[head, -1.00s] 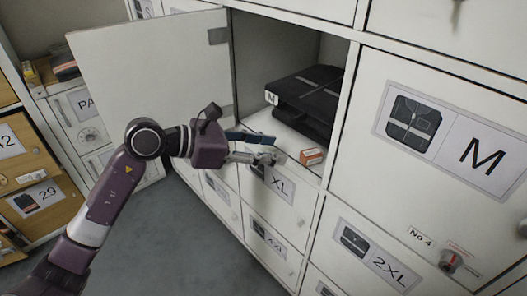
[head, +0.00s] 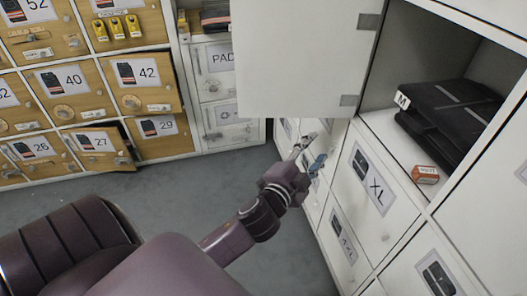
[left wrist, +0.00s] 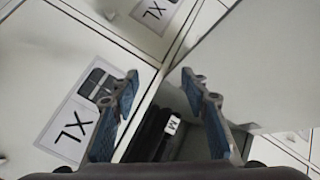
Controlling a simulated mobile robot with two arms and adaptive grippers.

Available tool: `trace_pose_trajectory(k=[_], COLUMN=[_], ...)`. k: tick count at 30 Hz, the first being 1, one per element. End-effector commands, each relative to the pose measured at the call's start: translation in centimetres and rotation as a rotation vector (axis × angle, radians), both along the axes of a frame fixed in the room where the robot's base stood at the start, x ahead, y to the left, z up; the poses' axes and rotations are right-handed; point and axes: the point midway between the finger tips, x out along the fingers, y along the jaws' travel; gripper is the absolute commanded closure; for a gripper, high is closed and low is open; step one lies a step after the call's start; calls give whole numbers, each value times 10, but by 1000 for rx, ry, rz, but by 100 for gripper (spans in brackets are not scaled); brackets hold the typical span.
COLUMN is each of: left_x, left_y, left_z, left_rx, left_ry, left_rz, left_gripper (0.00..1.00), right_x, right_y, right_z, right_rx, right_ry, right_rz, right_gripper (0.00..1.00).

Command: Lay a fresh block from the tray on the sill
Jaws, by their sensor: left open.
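A small orange and white block (head: 425,174) lies on the sill (head: 383,128) of the open white locker, at the front edge before a black folded garment (head: 450,115) tagged M. My left gripper (head: 314,150) is open and empty, outside the locker and left of the block, near the lower edge of the open door. In the left wrist view its two fingers (left wrist: 160,82) stand apart with nothing between them. The black garment (left wrist: 157,130) shows there beyond the fingers; the block cannot be made out. I see no tray. My right gripper is not in view.
The open locker door (head: 300,60) stands out to the left of the compartment. Closed white doors, one marked XL (head: 371,180), are below it. Numbered wooden lockers (head: 75,85) stand at the left, some slightly ajar. The grey floor (head: 170,185) between is clear.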

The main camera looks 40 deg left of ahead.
Motion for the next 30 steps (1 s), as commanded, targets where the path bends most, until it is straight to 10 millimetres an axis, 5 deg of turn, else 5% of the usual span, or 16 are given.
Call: trace_pose_trajectory(k=[1,6,10,13,17,30], left_x=[-22,-119,-199,-244,-273,-277], left_y=[7,1,-24,-40,-52,-54], left_z=[-50,-187,-246,-267,-278,-279], left_rx=[-119,-438,-594,-663,-705,-708], left_ry=[145,601,882,1030,1125,1138], left_rz=[65,256,355,402,427,431], left_gripper=[59,59,59,59,59,59], right_x=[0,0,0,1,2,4], right_y=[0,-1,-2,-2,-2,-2], right_z=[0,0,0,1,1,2], right_rx=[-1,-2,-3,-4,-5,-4], right_ry=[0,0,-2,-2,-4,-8], right_rz=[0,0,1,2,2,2], right_gripper=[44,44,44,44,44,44])
